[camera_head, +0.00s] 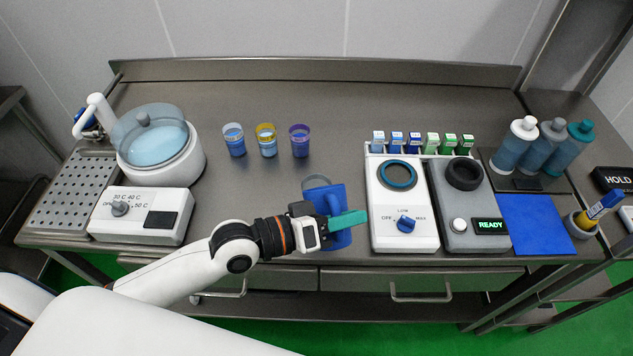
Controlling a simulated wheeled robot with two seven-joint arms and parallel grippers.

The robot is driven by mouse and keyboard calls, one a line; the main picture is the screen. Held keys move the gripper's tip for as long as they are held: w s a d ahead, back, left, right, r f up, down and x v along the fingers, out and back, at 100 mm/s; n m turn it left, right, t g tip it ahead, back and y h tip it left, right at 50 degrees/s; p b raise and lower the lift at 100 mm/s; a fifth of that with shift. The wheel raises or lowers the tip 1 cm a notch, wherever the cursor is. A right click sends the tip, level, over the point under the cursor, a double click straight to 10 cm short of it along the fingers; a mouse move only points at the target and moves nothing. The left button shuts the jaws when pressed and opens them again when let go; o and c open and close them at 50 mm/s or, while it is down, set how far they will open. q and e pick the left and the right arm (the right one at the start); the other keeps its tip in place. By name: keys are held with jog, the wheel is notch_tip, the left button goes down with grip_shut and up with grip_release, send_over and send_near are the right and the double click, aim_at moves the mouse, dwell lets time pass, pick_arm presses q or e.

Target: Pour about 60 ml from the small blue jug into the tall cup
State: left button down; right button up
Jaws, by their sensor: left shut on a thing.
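My left gripper (335,222) is at the front middle of the steel table. It is shut on a blue thing (338,203), which looks like the small blue jug, seen partly behind the gripper. A teal bar sticks out to the right across the blue surface. A round grey-blue rim (317,182) shows just behind it; I cannot tell whether it belongs to the jug or to a cup. Three cups with blue lower parts stand upright farther back: white-rimmed (234,143), yellow-rimmed (267,145) and purple-rimmed (300,145). Which is the tall cup is unclear. My right gripper is not in view.
A white bowl machine (158,148) and a dial box (140,215) stand left. A white dial unit (404,228) and a grey READY unit (473,233) stand close right of the gripper. Several bottles (518,140) and a blue mat (538,224) are farther right.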

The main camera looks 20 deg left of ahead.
aim_at(349, 236)
pick_arm(q)
jog(key=shift+w+a+r+n, duration=0.2)
jog(key=shift+r+n, duration=0.1)
jog(key=shift+r, duration=0.3)
jog(key=shift+w+a+r+n+p, duration=0.1)
jog(key=shift+w+r+n+p, duration=0.2)
jog(key=shift+p, duration=0.1)
jog(key=shift+w+a+r+n+g, duration=0.2)
jog(key=shift+w+r+n+g, duration=0.1)
jog(key=shift+r+n, duration=0.2)
dwell(1.7)
jog(key=shift+s, duration=0.1)
jog(key=s+f+m+b, duration=0.1)
jog(key=f, duration=0.1)
jog(key=s+d+f+m+b, duration=0.1)
jog(key=f, duration=0.1)
jog(key=s+f+m+t+b, duration=0.1)
jog(key=f+m, duration=0.1)
jog(key=shift+d, duration=0.4)
jog(key=shift+r+m, duration=0.15)
jog(key=shift+m, duration=0.15)
jog(key=shift+s+d+f+m+t, duration=0.25)
jog(key=shift+s+f+m, duration=0.15)
jog(key=shift+f, duration=0.1)
jog(key=shift+s+d+f+m+t, duration=0.15)
jog(key=shift+s+d+f+m, duration=0.1)
jog(key=shift+s+f+m, duration=0.15)
